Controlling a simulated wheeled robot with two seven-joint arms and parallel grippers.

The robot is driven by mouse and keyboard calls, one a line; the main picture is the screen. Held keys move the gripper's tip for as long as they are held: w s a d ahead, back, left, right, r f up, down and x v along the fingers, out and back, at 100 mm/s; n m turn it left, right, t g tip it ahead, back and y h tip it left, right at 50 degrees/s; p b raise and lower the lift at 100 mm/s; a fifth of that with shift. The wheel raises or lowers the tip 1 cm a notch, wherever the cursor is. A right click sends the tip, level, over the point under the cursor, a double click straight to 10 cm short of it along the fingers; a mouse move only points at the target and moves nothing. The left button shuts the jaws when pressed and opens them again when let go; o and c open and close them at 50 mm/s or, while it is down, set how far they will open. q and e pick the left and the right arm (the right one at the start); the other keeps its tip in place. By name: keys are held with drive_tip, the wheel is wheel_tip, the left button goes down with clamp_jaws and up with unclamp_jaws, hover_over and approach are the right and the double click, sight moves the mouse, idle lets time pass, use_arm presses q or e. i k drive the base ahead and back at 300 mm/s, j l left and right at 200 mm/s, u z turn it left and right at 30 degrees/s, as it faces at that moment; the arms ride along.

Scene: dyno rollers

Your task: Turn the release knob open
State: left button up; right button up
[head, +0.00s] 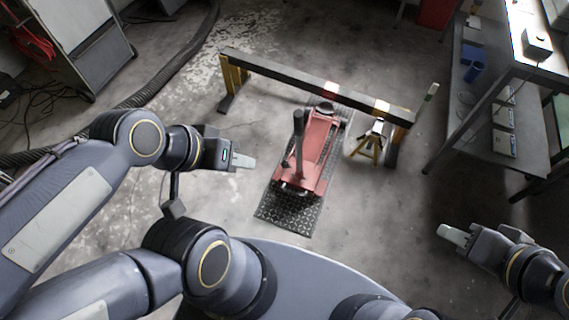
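A red floor jack (312,152) stands on a dark tread-plate mat (284,213) in the middle of the floor. Its dark handle (298,135) stands up near the jack's near end. The release knob is too small to make out for sure among the dark parts around the handle's base. My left gripper (244,162) is to the left of the jack, apart from it, with its pale fingers pointing right. My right gripper (450,234) is far to the right of the jack. Neither gripper shows anything held, and the gap between the fingers cannot be seen in either.
A long dark beam (290,78) on yellow-ended supports crosses behind and over the jack's far end. A yellow jack stand (368,146) is right of the jack. A workbench (487,120) stands at the right, a grey cabinet (78,38) at upper left.

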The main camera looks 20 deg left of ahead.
sight(284, 165)
drive_tip(key=i+j, duration=0.1)
drive_tip(key=j, duration=0.45)
drive_tip(key=i+j, duration=0.15)
drive_tip(key=j, duration=0.35)
drive_tip(key=i+j, duration=0.1)
drive_tip(key=j, duration=0.45)
drive_tip(key=i+j+z, duration=0.1)
drive_tip(key=j, duration=0.45)
drive_tip(key=i+j, duration=0.1)
drive_tip(key=j, duration=0.45)
drive_tip(key=i+j, duration=0.1)
drive_tip(key=j, duration=0.45)
